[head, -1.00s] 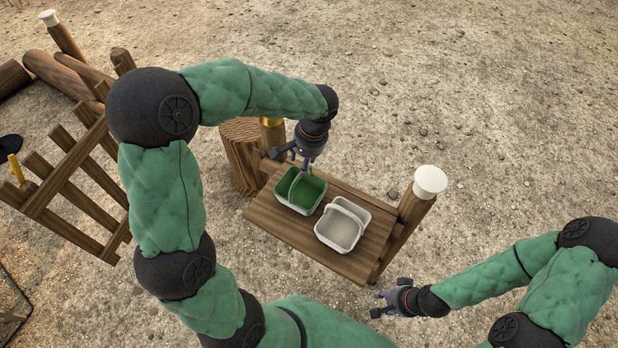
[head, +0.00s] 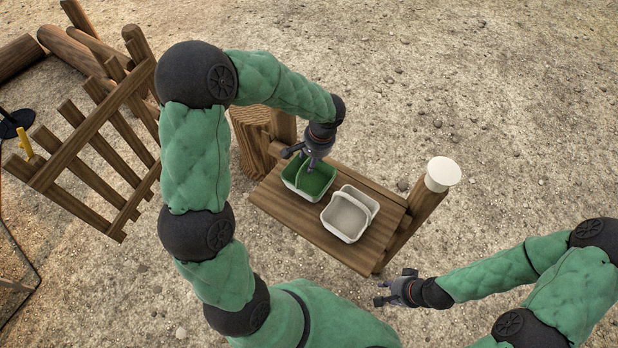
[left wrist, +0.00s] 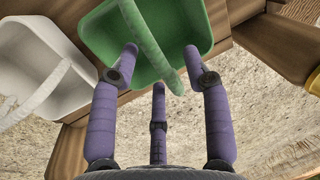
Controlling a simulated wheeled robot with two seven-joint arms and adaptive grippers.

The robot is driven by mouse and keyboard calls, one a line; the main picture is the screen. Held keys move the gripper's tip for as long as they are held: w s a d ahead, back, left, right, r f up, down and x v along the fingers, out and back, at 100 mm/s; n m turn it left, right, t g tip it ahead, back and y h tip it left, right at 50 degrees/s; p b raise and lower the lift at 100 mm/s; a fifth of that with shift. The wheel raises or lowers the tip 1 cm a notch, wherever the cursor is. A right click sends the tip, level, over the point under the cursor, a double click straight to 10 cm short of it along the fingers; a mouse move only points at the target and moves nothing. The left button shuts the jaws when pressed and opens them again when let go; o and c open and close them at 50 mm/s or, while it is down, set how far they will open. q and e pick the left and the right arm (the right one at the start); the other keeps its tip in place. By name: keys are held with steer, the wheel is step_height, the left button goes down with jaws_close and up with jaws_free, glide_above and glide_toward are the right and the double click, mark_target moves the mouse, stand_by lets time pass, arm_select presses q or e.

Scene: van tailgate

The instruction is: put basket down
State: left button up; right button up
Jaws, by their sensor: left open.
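A green basket (head: 294,185) with a pale rim sits on a wooden bench (head: 283,212), just left of a white basket (head: 347,222). My left gripper (head: 309,167) is open above the green basket. In the left wrist view, the green basket (left wrist: 197,25) lies ahead of the spread purple fingers of the left gripper (left wrist: 159,52). The basket's pale green handle (left wrist: 150,42) passes between the fingertips; I cannot tell if they touch it. The white basket (left wrist: 38,62) shows at the left there. My right gripper (head: 390,288) is open and empty off the bench's front right.
A post with a white cap (head: 443,174) stands at the bench's right end. A thick stump (head: 252,145) stands at its left end. A slatted wooden rack (head: 88,150) and logs (head: 72,52) are at the left. Gravel ground behind is clear.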

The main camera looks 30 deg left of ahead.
arm_select(q)
steer(key=shift+a+f, duration=0.2)
steer(key=shift+f, duration=0.5)
jaws_close()
steer(key=shift+r, duration=0.15)
